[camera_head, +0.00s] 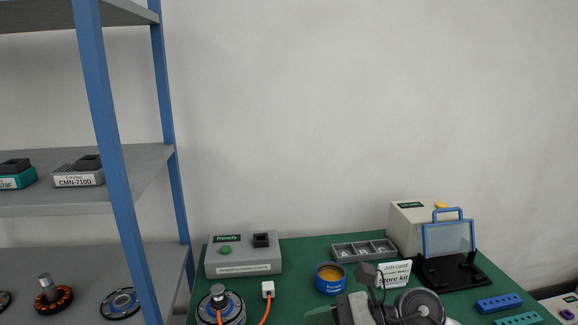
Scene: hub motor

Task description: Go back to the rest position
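Grey and dark parts, which look like my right arm and gripper (372,300), come up from the bottom edge over the green bench. A dark rounded piece and a grey disc show there, in front of the job card. I cannot make out the fingers or whether they hold anything. My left gripper is not in view. A hub motor (220,308) with orange cable stands at the bench's left front, partly cut off by the bottom edge.
A grey tester box (243,262), blue tin (330,279), parts tray (363,250), job card (394,275), cream machine (408,226) and framed black fixture (449,262) stand on the bench. Blue-posted shelves (105,120) with motor parts and controllers fill the left.

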